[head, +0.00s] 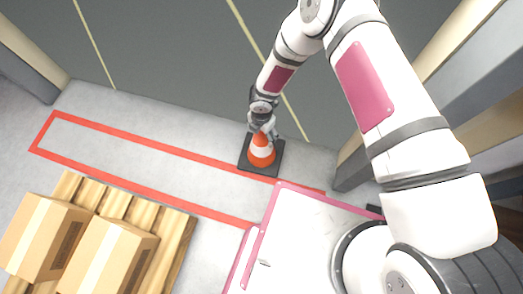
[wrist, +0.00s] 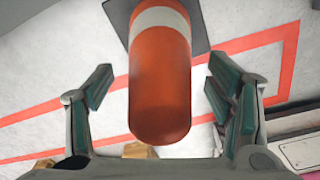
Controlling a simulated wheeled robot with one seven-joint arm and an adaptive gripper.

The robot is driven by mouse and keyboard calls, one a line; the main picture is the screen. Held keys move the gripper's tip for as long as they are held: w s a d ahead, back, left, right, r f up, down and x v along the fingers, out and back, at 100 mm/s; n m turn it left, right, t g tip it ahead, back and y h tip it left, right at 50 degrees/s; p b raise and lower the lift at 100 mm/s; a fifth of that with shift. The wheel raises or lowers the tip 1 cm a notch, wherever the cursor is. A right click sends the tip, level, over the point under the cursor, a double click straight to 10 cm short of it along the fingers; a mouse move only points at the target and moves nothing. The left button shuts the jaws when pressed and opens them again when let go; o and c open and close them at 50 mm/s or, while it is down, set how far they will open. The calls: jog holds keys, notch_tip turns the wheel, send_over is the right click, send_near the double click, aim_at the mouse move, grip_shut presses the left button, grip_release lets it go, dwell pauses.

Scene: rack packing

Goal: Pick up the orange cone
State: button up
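The orange cone (head: 261,153) stands upright on its dark square base on the floor, with a white band around it. In the wrist view the cone (wrist: 160,85) shows large, with its rounded tip toward my gripper. My gripper (head: 263,128) is at the cone's top in the head view. In the wrist view my gripper (wrist: 160,95) is open, with one finger on each side of the cone. Gaps show between both fingers and the cone. The cone's tip is partly hidden by my gripper in the head view.
A wooden pallet (head: 176,237) with cardboard boxes (head: 108,256) is at the lower left. Red floor lines (head: 140,139) mark a rectangle near the cone. A beige post (head: 27,52) stands at the left edge.

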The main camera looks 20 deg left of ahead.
grip_shut()
jog(key=shift+r, duration=0.15)
